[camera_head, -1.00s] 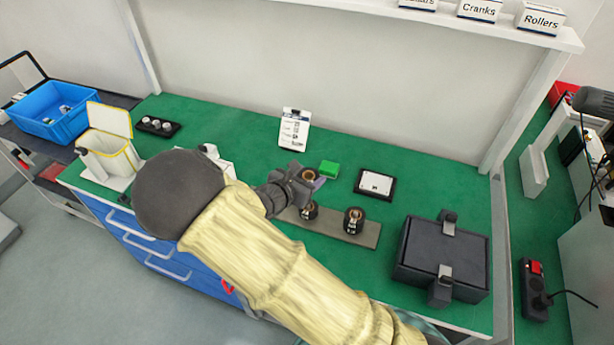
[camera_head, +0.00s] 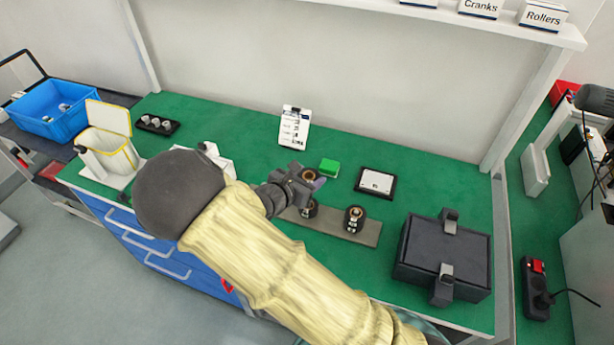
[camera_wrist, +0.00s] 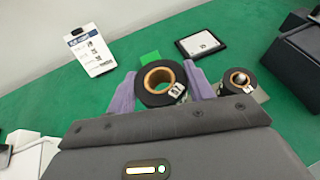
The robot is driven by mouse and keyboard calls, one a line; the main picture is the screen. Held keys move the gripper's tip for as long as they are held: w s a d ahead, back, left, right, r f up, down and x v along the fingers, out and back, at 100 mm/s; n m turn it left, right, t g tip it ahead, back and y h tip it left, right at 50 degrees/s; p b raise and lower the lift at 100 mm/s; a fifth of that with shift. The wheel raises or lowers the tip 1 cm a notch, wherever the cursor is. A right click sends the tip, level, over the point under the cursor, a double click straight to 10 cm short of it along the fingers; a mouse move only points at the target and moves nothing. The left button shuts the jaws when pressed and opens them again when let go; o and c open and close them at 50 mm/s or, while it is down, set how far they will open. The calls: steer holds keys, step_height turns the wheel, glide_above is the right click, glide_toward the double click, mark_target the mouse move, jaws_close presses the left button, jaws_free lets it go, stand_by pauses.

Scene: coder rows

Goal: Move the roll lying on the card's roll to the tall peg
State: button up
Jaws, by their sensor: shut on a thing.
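My gripper (camera_head: 303,183) is shut on a black roll with a tan core (camera_wrist: 158,98). Its purple fingers press the roll from both sides in the wrist view, and a small white label shows on the roll's side. In the head view the held roll (camera_head: 309,174) is above a second black roll (camera_head: 309,211) on a grey base plate (camera_head: 332,227); I cannot tell if they touch. A third black roll (camera_head: 354,219) stands on the plate to the right, with a peg end in its core. The white printed card (camera_head: 294,129) leans upright behind.
A green block (camera_head: 328,168) and a black-framed white panel (camera_head: 376,184) lie behind the plate. A dark clamped case (camera_head: 443,258) stands to the right. A yellow-rimmed bin (camera_head: 108,148) and a blue crate (camera_head: 54,112) are at left.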

steer(key=shift+f+b, duration=3.95)
steer(key=shift+f, duration=0.9)
stand_by(3.1)
